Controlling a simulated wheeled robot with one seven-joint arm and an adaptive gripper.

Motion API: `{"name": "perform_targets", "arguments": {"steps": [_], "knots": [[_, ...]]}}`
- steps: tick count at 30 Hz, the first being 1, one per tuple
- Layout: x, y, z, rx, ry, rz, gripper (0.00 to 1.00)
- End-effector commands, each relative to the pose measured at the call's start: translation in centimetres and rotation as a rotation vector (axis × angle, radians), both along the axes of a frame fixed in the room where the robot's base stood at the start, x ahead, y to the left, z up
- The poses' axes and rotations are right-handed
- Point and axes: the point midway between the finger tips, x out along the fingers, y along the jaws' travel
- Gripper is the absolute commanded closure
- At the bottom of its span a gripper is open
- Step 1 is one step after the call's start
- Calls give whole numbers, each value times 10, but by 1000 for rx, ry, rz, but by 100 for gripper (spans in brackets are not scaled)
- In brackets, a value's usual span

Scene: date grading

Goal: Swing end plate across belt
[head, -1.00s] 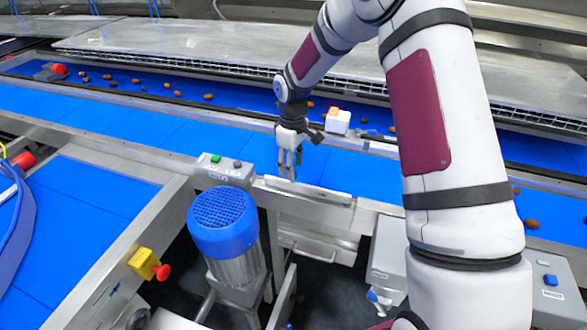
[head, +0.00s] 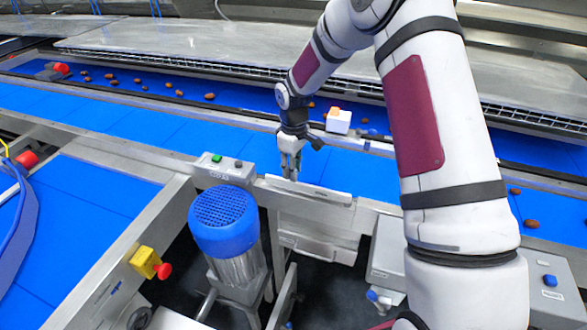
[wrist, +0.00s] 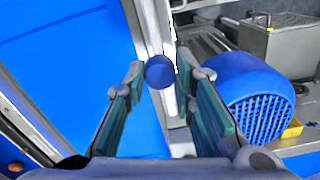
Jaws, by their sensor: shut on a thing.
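The end plate (head: 318,192) is a long, flat grey metal bar with a small label. It lies along the near edge of the blue belt (head: 235,145), parallel to that edge. My gripper (head: 290,177) points down at the plate's left end. In the wrist view, a round blue knob (wrist: 160,72) sits between the fingertips of my gripper (wrist: 166,76), beside the metal edge. The jaws are shut on the knob. The knob is hidden by the fingers in the head view.
A blue-capped motor (head: 223,222) stands just below, left of the plate. A control box with a green button (head: 216,158) is beside the plate's left end. A white sensor block (head: 338,121) stands across the belt. Brown dates (head: 210,97) lie on the far belt.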

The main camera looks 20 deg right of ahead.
Motion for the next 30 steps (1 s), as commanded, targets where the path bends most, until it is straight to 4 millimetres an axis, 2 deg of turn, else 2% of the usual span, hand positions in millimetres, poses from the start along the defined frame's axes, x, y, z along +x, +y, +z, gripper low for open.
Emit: {"name": "perform_targets", "arguments": {"steps": [11,21,30], "knots": [[25,-19,-2,-1,-1,-167,100],[55,-62,-3,-1,-2,-479,100],[69,-108,-2,-1,-2,-764,100]]}}
